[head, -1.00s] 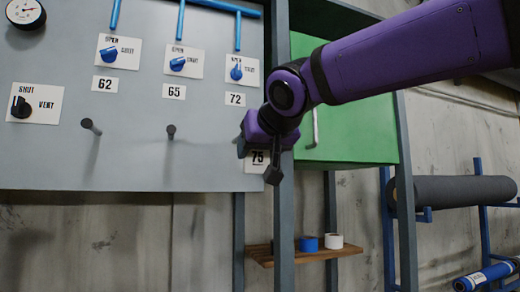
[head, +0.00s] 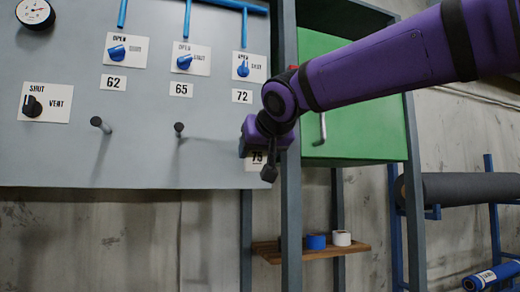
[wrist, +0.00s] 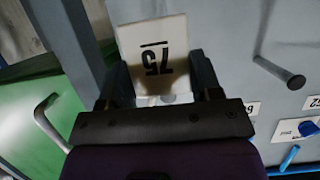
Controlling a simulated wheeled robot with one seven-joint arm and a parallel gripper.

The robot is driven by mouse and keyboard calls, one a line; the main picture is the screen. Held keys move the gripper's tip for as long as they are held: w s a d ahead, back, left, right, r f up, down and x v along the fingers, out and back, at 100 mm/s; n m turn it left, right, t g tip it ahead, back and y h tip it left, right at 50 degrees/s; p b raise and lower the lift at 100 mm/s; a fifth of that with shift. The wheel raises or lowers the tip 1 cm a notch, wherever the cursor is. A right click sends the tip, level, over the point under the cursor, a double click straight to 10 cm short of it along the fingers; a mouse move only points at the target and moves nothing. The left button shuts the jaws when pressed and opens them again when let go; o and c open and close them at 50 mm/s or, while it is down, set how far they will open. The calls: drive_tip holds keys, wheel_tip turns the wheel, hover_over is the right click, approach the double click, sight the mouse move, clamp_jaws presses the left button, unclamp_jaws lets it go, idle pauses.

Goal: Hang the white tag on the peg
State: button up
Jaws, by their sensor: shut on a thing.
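In the wrist view the tag (wrist: 158,55) appears upside down between the two dark fingers. My gripper (wrist: 165,75) is shut on it. In the head view my gripper (head: 260,165) is in front of the panel's right edge, and its dark finger covers part of the tag. Two dark pegs stick out of the grey panel: the left peg (head: 101,123) under label 62 and the right peg (head: 179,128) under label 65. Both are bare, left of my gripper. One peg (wrist: 280,72) shows in the wrist view, apart from the tag.
The grey panel (head: 60,160) carries several knobs, labels and blue pipes. A green cabinet (head: 355,125) with a metal handle (head: 321,130) stands right of my gripper, beside a grey post (head: 290,220). A wooden shelf (head: 345,250) below holds a blue roll (head: 315,242) and a white roll (head: 341,238).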

drive_tip(key=shift+w+a, duration=0.25)
drive_tip(key=shift+w, duration=0.6)
drive_tip(key=shift+w+a, duration=0.25)
drive_tip(key=shift+w, duration=0.6)
drive_tip(key=shift+w+a, duration=0.25)
drive_tip(key=shift+w, duration=0.6)
drive_tip(key=shift+f, duration=0.15)
drive_tip(key=shift+f, duration=0.15)
drive_tip(key=o, duration=1.1)
drive_tip(key=shift+c, duration=0.2)
drive_tip(key=shift+s, duration=0.15)
approach(251, 154)
drive_tip(key=w, duration=0.4)
drive_tip(key=shift+w+d+r, duration=0.1)
drive_tip(key=shift+w+r, duration=0.1)
drive_tip(key=shift+r, duration=0.15)
